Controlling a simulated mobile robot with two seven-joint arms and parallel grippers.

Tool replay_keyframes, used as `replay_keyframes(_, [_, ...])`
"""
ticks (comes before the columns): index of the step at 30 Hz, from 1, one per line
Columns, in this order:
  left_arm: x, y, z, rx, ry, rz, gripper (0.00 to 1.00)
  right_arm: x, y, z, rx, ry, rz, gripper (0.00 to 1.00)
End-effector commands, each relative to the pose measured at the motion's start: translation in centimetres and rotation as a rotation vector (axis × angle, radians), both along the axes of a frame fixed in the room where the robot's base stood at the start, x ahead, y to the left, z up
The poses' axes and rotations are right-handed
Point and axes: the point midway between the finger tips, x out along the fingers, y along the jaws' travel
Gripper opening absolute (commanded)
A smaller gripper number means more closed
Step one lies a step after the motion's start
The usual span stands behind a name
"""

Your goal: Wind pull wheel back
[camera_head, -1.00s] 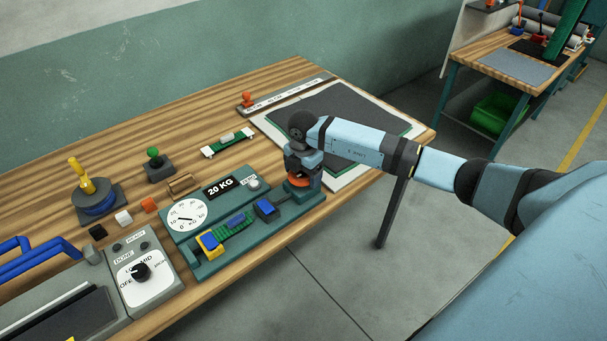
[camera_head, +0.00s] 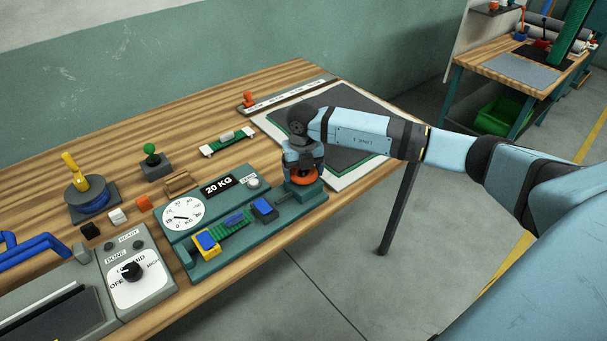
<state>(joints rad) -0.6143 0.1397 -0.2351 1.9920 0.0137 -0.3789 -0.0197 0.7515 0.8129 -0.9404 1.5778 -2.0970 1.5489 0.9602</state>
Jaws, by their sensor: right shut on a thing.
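The pull wheel (camera_head: 304,177) is an orange wheel at the right end of the teal pull tester (camera_head: 222,252). My right gripper (camera_head: 302,168) points down over it and is shut on it; its fingertips are mostly hidden by the wrist. The tester has a round white dial (camera_head: 184,216) and a black "20 KG" display (camera_head: 218,187). A yellow and blue clamp (camera_head: 207,244) and a dark blue clamp (camera_head: 264,209) stand on its bed. My left gripper is out of view.
A grey control box (camera_head: 138,274) with a knob stands at the front left. A green joystick (camera_head: 151,155), a yellow-handled blue spool (camera_head: 86,190) and a small green net piece (camera_head: 228,142) stand behind the tester. A dark mat (camera_head: 340,112) lies at the back right.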

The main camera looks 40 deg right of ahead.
Motion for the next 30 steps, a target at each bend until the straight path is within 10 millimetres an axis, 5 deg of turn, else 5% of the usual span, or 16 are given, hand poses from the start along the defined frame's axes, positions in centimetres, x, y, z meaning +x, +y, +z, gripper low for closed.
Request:
replay_keyframes(15, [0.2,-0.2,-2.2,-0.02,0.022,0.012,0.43,0.2,0.3,0.0,-0.001,-0.005,0.458,0.57])
replay_keyframes(30, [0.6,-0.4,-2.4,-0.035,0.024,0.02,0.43,0.1,0.5,0.1,0.0,-0.005,0.669,0.57])
